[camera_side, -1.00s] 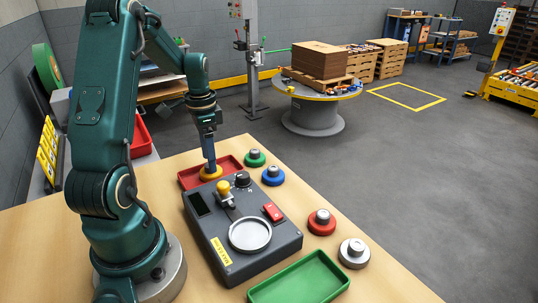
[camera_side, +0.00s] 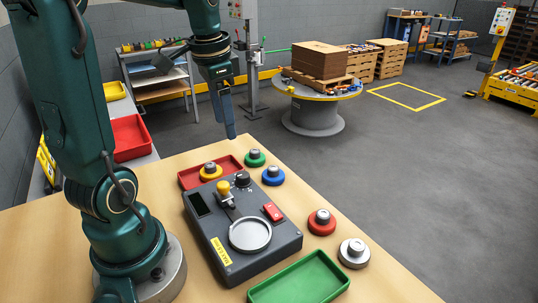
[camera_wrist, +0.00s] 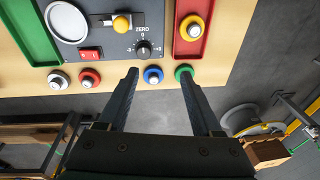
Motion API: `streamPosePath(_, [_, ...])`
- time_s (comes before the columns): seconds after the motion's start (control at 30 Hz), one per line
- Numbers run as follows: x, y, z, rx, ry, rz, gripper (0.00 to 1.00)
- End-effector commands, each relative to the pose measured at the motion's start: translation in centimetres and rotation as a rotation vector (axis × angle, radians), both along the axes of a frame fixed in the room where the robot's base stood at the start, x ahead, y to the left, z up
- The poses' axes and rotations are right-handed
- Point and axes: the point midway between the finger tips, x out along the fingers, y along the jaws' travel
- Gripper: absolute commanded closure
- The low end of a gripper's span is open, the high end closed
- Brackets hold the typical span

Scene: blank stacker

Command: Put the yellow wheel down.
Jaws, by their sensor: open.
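The yellow wheel (camera_side: 210,174) with its grey hub lies flat in the red tray (camera_side: 187,181) at the back of the wooden table. In the wrist view the yellow wheel (camera_wrist: 191,34) also sits inside the red tray (camera_wrist: 191,58), near its lower end. My gripper (camera_side: 231,136) is raised above and to the right of the tray, clear of the wheel. In the wrist view the two fingers of my gripper (camera_wrist: 158,72) are apart with nothing held between them.
A grey gauge box (camera_side: 278,240) with a round pan, yellow knob and red switch stands in front of the tray. Green (camera_side: 255,159), blue (camera_side: 273,176), red (camera_side: 321,222) and silver (camera_side: 353,253) wheels line the table's right side. An empty green tray (camera_side: 300,280) is at the front.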

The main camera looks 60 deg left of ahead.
Motion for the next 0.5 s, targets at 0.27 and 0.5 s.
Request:
streamPosePath(0.27, [-3.2, -10.3, 0.2, -0.013, -0.231, 0.028, 0.34])
streamPosePath(0.5, [-6.0, -14.1, -1.2, -0.093, -0.350, 0.056, 0.34])
